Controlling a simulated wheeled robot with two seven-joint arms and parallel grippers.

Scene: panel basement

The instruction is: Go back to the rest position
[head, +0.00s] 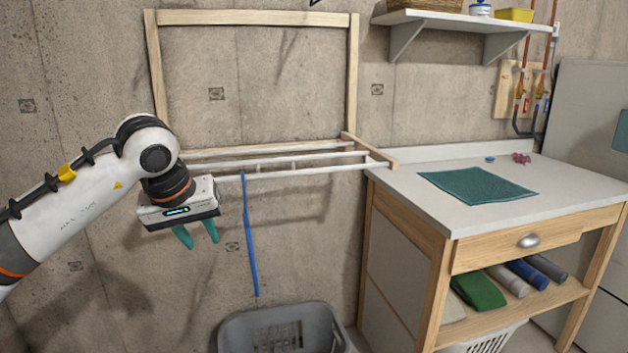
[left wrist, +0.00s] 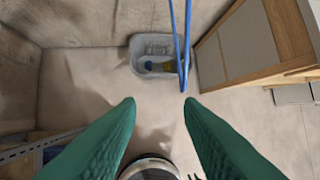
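My left gripper (head: 197,236) comes in from the left and points down in front of the wall, just left of a hanging blue strap (head: 249,240). Its two green fingers stand apart with nothing between them; the left wrist view shows the same open fingers (left wrist: 160,103). The blue strap hangs from the front bar of a wooden wall rack (head: 300,172). In the left wrist view the strap (left wrist: 181,45) hangs beyond the fingertips, apart from them. My right gripper is in neither view.
A grey basket (head: 280,316) stands on the floor below the strap; the left wrist view shows items inside it. On the right is a workbench (head: 400,180) with a teal cloth (head: 478,187) on top. A shelf (head: 455,20) is fixed above it.

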